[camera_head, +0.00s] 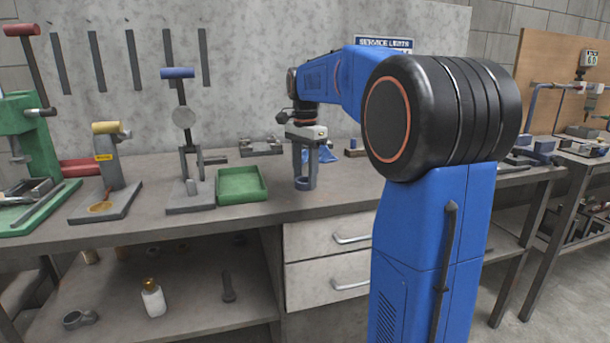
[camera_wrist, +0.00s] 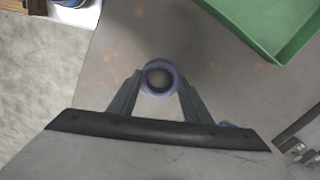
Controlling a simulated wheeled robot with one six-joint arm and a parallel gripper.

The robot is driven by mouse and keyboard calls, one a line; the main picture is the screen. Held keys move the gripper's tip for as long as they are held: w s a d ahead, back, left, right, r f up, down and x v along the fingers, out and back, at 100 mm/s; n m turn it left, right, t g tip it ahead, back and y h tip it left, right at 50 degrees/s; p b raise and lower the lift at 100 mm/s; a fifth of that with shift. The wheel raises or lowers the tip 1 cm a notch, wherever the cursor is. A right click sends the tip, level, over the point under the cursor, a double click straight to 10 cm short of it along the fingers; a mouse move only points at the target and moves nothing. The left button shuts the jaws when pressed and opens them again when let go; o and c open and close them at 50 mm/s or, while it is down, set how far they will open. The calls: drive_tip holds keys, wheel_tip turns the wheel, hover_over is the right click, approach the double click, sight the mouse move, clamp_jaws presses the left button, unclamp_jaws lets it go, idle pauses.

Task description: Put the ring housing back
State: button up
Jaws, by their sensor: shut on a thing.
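My gripper (camera_head: 304,184) points down over the workbench, just right of the green tray. Its two grey fingers are shut on a small bluish-grey ring, the ring housing (camera_wrist: 160,65), which sits between the fingertips (camera_wrist: 158,82) in the wrist view. The ring's opening faces the wrist camera, and the bench top shows beneath it. In the head view, the ring is small and partly covered by the fingers. I cannot tell whether it touches the bench or hangs just above it.
The green tray (camera_head: 241,198) looks empty. A grey stand with a blue handle (camera_head: 177,73), a yellow-topped stand (camera_head: 106,127) and a green press (camera_head: 22,135) stand to the left. Blue items lie behind my gripper. The bench front (camera_head: 335,200) is clear.

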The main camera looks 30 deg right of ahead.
drive_tip(key=shift+f, duration=0.1)
drive_tip(key=o, duration=1.3)
wheel_tip(320, 180, up, 12)
drive_tip(key=shift+r, duration=0.15)
drive_tip(key=shift+a, duration=0.1)
